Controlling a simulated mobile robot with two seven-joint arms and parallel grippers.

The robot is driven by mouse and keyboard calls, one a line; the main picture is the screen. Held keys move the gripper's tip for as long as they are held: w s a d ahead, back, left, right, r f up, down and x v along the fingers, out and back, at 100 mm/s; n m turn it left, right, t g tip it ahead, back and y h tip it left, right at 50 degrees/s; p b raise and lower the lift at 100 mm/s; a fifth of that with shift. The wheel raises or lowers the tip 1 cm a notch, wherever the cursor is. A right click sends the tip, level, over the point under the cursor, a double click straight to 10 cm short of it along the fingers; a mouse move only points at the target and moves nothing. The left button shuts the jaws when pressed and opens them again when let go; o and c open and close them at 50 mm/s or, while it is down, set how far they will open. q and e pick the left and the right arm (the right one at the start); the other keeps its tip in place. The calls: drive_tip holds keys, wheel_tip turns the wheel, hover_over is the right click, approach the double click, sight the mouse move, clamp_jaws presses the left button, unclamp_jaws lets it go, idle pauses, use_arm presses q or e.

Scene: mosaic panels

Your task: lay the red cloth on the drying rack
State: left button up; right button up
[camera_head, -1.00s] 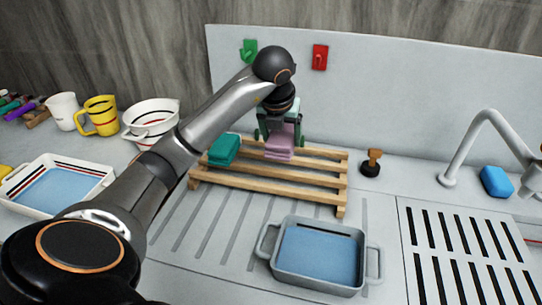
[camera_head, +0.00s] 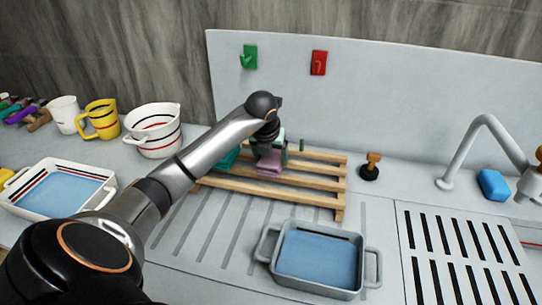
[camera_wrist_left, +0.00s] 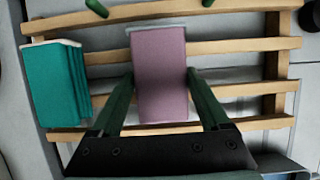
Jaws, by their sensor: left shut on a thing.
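My left gripper (camera_head: 270,150) is over the wooden drying rack (camera_head: 325,182). It is shut on a folded mauve-pink cloth (camera_head: 269,168). In the left wrist view the cloth (camera_wrist_left: 160,85) lies between the two dark green fingers, above the slats. I cannot tell whether it touches them. A folded teal cloth (camera_wrist_left: 58,85) rests on the rack to its left; in the head view it (camera_head: 228,157) is partly hidden by my arm. No plainly red cloth shows. My right gripper is not in view.
A grey basin with blue water (camera_head: 318,257) stands in front of the rack, a white tray (camera_head: 60,190) at the left. A wooden-handled stopper (camera_head: 371,165) and the tap (camera_head: 480,130) are to the right. The rack's right part is bare.

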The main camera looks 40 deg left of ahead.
use_arm(q)
drive_tip(key=shift+f, duration=0.1)
drive_tip(key=o, duration=1)
drive_tip(key=shift+o, duration=0.2)
drive_tip(key=shift+r, duration=0.25)
drive_tip(key=v, duration=1.1)
drive_tip(key=shift+s+r, duration=0.2)
drive_tip(key=shift+r, duration=0.15)
